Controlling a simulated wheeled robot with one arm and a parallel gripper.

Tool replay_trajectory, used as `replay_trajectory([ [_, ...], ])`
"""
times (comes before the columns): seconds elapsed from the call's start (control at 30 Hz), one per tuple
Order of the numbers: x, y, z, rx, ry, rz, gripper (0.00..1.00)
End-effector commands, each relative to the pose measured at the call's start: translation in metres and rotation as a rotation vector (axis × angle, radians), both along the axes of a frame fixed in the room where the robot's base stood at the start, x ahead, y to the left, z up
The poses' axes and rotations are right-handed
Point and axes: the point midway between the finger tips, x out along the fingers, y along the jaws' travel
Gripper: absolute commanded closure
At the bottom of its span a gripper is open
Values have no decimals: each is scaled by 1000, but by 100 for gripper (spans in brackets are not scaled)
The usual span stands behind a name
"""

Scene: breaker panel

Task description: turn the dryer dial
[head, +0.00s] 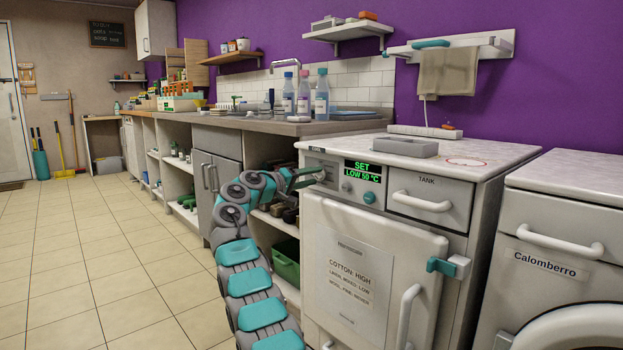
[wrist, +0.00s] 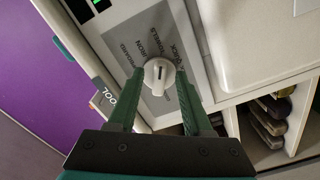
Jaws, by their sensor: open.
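The dryer (head: 370,255) is the white machine with a paper notice on its door. Its green display (head: 363,174) reads "SET LOW 50 °C". In the head view my gripper (head: 312,176) is at the dryer's upper left front and largely hides the dial.
A white knob (head: 346,187) and a teal knob (head: 369,197) sit below the display. The "TANK" drawer (head: 430,200) is to the right. A grey tray (head: 409,147) lies on top. The "Calomberro" machine (head: 560,260) stands at right. Open shelves are left of the dryer.

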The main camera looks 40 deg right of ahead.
Motion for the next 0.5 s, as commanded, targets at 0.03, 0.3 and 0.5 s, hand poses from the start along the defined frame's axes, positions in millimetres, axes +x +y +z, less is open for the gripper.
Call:
replay_trajectory([
  [0.03,0,1,0,0,0,1,50],
  [0.3,-2,34,-3,0,-1,0,50],
  [0.5,-4,64,-2,1,1,1,50],
])
